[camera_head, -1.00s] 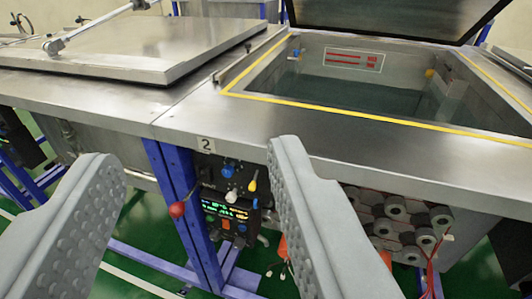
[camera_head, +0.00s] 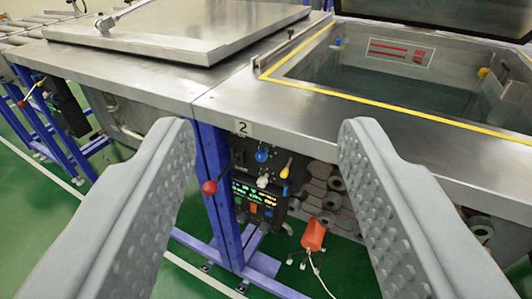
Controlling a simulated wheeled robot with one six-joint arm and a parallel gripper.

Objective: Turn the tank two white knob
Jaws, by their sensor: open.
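The white knob (camera_head: 263,182) of tank two sits on the dark control panel under the tank's front edge, below the label "2" (camera_head: 243,128). A blue knob (camera_head: 262,155) is just above it and a yellow lever (camera_head: 286,168) is to its right. My gripper (camera_head: 270,135) is open and empty. Its two grey, studded fingers frame the panel left and right. The white knob shows between them, farther off, and neither finger appears to touch it.
A red ball-ended lever (camera_head: 210,187) sticks out at the blue frame post (camera_head: 220,200), left of the panel. The steel rim (camera_head: 300,125) of the open tank overhangs the panel. An orange object (camera_head: 314,235) with a cable is below right. Green floor (camera_head: 60,215) lies at left.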

